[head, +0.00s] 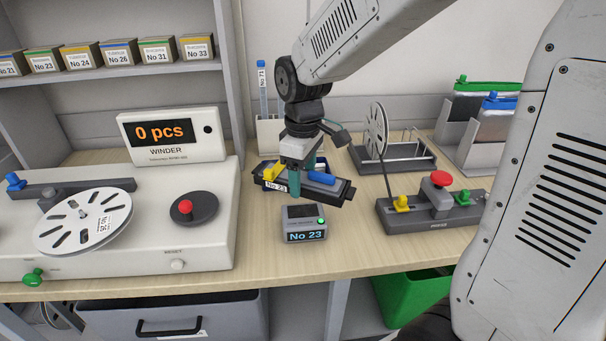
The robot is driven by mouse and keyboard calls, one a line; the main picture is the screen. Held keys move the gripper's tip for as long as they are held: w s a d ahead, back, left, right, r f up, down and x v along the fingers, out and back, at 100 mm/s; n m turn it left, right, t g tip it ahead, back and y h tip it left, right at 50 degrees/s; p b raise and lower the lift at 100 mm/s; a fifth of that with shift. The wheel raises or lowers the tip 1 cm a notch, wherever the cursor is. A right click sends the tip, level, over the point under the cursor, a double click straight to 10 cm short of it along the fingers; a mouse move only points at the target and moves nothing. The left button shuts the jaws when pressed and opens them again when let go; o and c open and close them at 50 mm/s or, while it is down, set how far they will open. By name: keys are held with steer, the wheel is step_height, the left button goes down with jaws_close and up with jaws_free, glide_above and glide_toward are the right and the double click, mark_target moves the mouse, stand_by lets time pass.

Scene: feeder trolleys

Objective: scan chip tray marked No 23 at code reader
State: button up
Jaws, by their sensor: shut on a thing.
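The dark chip tray (339,188) carries a white label reading No 23 at its left end, with a yellow part and a blue part on top. My gripper (308,182), with teal fingers, is shut on the tray and covers its middle. The tray appears just behind and above the code reader (304,213); the exact gap cannot be told. The small grey code reader shows "No 23" on its display and a green light at its right.
The winder (150,185) with a white reel and "0 pcs" display stands left. Labelled boxes line the shelf (120,76). The front edge before the reader is clear.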

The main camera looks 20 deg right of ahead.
steer(key=s+a+r, duration=0.2)
steer(key=s+r, duration=0.1)
steer(key=s, duration=0.4)
steer(key=shift+s+a+r, duration=0.2)
steer(key=shift+r, duration=0.2)
